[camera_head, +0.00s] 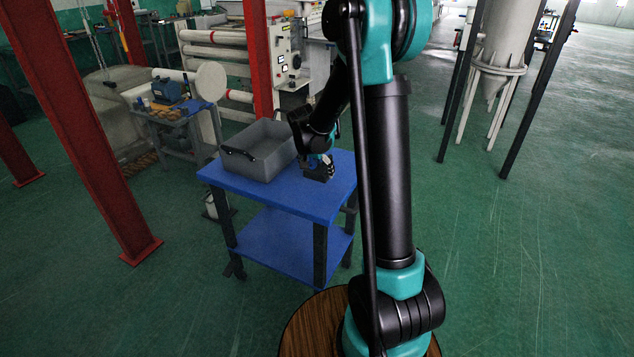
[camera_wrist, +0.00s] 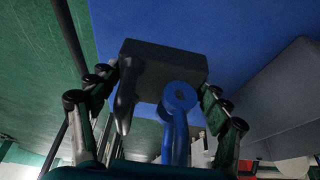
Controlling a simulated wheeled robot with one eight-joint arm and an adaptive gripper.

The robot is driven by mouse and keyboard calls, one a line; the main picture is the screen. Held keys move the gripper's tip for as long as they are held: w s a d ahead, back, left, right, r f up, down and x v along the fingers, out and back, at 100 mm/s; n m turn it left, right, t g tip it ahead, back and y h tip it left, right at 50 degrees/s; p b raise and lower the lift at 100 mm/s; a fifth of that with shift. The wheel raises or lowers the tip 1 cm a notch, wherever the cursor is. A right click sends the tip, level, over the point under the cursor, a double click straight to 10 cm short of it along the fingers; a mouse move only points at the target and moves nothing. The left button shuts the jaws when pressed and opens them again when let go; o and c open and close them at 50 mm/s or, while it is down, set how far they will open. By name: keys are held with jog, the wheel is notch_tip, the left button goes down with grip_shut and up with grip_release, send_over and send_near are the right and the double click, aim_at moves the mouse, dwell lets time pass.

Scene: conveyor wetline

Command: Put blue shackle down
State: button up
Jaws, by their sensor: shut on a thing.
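The blue shackle (camera_wrist: 177,120) shows in the wrist view as a ring-ended blue piece between the fingers of my gripper (camera_wrist: 158,98). My gripper is shut on it. A dark grey block (camera_wrist: 165,66) sits right behind the ring; I cannot tell whether it is joined to the shackle or apart. In the head view my gripper (camera_head: 321,164) is low over the right part of the blue table (camera_head: 280,195), with the dark block (camera_head: 318,173) just under it. Whether the held thing touches the tabletop is not clear.
A grey open bin (camera_head: 263,150) with a black handle stands on the table, left of my gripper. Its side also shows at the right of the wrist view (camera_wrist: 285,95). The table's front strip is clear. Red posts (camera_head: 85,130) stand to the left and behind.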

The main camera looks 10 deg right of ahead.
aim_at(317, 189)
jog(key=shift+f, duration=2.65)
jog(key=shift+f, duration=0.15)
jog(key=o, duration=1.6)
jog(key=v, duration=1.2)
jog(key=s+d+f+n+y, duration=0.1)
jog(key=s+d+n, duration=0.1)
jog(key=s, duration=0.7)
jog(key=s+d+f+n+y, duration=0.1)
jog(key=s+d+f+n, duration=0.1)
jog(key=s, duration=0.6)
jog(key=s+d+f+n, duration=0.2)
jog(key=s+n, duration=0.1)
jog(key=s, duration=0.6)
jog(key=shift+s+d+f+y, duration=0.25)
jog(key=shift+s+d+y, duration=0.05)
jog(key=shift+d+y, duration=0.1)
